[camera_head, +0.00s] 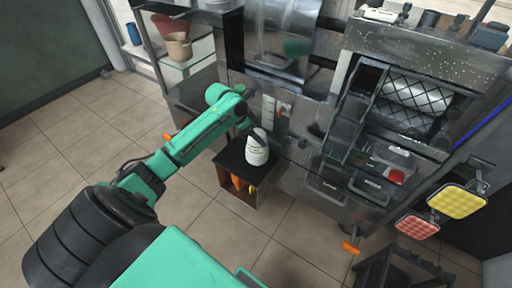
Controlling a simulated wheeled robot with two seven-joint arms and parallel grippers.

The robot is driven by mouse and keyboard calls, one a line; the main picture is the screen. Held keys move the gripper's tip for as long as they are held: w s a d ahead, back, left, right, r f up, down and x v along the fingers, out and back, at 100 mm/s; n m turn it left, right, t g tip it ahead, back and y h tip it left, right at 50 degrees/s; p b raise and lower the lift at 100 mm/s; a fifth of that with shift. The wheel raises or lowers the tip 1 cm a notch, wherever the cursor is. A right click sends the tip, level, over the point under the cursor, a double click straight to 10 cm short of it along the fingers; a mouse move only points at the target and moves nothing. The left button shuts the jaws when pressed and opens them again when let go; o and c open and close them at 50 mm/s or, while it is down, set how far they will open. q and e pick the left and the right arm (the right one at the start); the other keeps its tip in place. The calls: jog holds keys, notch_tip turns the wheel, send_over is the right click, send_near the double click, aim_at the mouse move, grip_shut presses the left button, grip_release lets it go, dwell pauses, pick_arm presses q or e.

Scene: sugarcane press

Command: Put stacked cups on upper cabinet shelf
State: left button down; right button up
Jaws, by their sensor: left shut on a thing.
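The white stacked cups (257,152) show as one pale stack with faint dark print on the side, over the black top of a small open-fronted cabinet (229,160). I cannot tell whether they touch that top or hang just above it. My left gripper (254,133) comes in from the left and is shut on the upper part of the stack. Its dark fingers are small and partly hard to make out. My right gripper is not in view.
Orange and yellow items (238,183) sit inside the small cabinet. The metal press machine (300,160) stands right behind it, with rollers (415,93) at the right. A side shelf (188,70) holds a beige pot (179,48). Tiled floor is free at left.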

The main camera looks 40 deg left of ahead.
aim_at(256, 155)
pick_arm(q)
notch_tip(256, 155, down, 6)
jog(key=shift+f+b, duration=0.15)
jog(key=shift+b, duration=0.4)
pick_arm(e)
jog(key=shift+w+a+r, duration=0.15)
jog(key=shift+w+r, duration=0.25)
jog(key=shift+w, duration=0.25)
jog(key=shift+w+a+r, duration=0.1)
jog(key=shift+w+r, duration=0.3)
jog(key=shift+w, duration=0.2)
pick_arm(q)
grip_release()
